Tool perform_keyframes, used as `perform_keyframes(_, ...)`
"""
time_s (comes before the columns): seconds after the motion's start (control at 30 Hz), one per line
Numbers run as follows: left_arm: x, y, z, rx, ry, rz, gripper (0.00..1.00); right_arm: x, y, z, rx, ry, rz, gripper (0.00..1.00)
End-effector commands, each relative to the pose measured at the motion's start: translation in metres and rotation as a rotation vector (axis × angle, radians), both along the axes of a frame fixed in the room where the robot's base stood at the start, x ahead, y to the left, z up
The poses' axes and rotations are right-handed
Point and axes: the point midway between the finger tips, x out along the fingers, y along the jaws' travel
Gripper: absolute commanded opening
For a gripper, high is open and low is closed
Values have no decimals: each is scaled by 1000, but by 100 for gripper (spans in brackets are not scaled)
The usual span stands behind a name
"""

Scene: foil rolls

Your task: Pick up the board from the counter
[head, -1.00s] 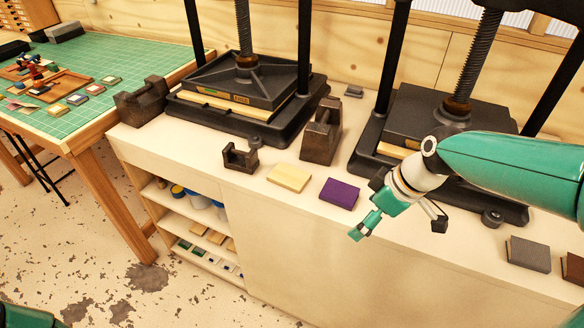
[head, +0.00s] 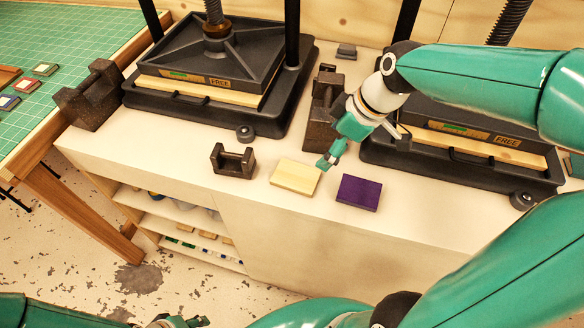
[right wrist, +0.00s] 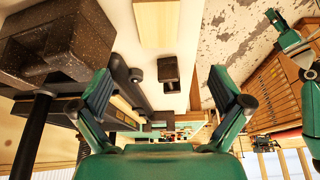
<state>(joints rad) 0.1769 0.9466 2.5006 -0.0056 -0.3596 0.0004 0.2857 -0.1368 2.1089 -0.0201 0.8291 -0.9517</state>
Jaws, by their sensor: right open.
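The board (head: 296,177) is a pale wooden slab lying flat on the cream counter (head: 200,158), left of a purple block. In the right wrist view the board (right wrist: 157,22) shows at the top, cut off by the frame edge. My right gripper (head: 328,162) is just behind and above the board's right end, apart from it. In the right wrist view the right gripper (right wrist: 158,90) has its fingers wide apart with nothing between them. My left gripper (head: 182,321) is only partly seen at the bottom edge; its opening is unclear.
A purple block (head: 358,191) lies close right of the board. A dark iron weight (head: 233,161) stands to its left and a taller one (head: 322,112) behind. Two black presses (head: 205,80) (head: 460,140) stand at the back. The counter's front edge is near.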

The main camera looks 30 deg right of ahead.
Motion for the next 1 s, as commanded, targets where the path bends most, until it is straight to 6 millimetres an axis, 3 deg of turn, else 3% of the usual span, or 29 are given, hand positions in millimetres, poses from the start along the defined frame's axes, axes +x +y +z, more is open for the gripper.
perform_keyframes(0.4,1,0,6,0,-2,1,40,27,18,-79,2,10,-1,100)
perform_keyframes(0.77,1,0,12,0,-2,1,40,36,23,-102,2,9,-3,100)
perform_keyframes(1.0,1,0,22,0,-2,1,40,47,30,-130,2,10,-3,100)
